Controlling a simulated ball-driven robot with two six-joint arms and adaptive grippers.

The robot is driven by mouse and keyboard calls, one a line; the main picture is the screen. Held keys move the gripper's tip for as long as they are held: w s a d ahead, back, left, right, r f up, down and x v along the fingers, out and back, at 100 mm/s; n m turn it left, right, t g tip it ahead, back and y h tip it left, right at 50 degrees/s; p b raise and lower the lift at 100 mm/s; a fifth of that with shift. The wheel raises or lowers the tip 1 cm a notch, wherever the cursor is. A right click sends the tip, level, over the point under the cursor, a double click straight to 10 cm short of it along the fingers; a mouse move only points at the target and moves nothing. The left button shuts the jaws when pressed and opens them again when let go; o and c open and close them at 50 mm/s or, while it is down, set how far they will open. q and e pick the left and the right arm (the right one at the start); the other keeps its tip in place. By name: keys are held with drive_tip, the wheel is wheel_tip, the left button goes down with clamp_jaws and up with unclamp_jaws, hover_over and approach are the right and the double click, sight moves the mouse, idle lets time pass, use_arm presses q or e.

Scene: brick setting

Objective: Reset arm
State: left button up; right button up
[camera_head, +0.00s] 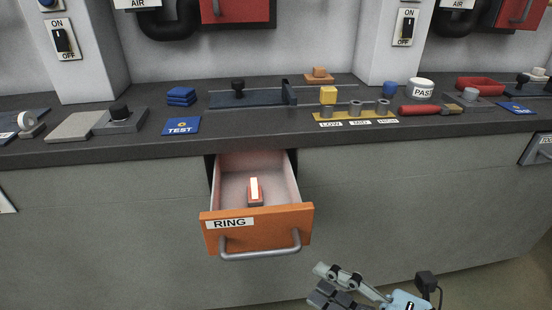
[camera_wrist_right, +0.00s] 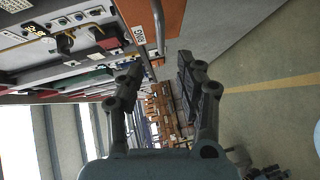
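My right gripper (camera_head: 335,290) is at the bottom of the head view, in front of the bench and to the lower right of the open drawer. In the right wrist view its two dark fingers (camera_wrist_right: 158,85) stand apart with nothing between them. The orange drawer (camera_head: 258,239) labelled RING is pulled out, and a small red and white block (camera_head: 254,190) lies inside it. The drawer's front and handle also show near the gripper in the right wrist view (camera_wrist_right: 138,14), apart from the fingers. My left gripper is not in either view.
The dark bench top (camera_head: 205,145) carries blue TEST mats (camera_head: 181,126), a yellow block (camera_head: 328,95), a yellow holder with metal cylinders (camera_head: 355,116), a red-handled tool (camera_head: 425,109) and a white PAST container (camera_head: 420,88). The drawer and its metal handle (camera_head: 260,254) jut out. Floor lies clear at the lower right.

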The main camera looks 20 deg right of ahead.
drive_tip(key=d+f+m+g+h, duration=0.25)
drive_tip(key=d+f+m, duration=0.2)
drive_tip(key=f, duration=0.65)
drive_tip(key=d+f+m+g+h, duration=0.1)
drive_tip(key=d+f+m+h, duration=0.4)
drive_tip(key=f, duration=0.6)
drive_tip(key=s+d+f+m+g+h, duration=0.15)
drive_tip(key=s+f+m+g, duration=0.35)
drive_tip(key=s+f, duration=0.5)
drive_tip(key=s+f+m+g, duration=0.2)
drive_tip(key=s+f+m, duration=0.1)
drive_tip(key=s, duration=0.6)
drive_tip(key=s+d+f+m+g, duration=0.1)
drive_tip(key=s+f+m+g, duration=0.2)
drive_tip(key=s, duration=0.6)
drive_tip(key=shift+d+f+m, duration=0.15)
drive_tip(key=shift+f+m, duration=0.05)
drive_tip(key=shift+m, duration=0.55)
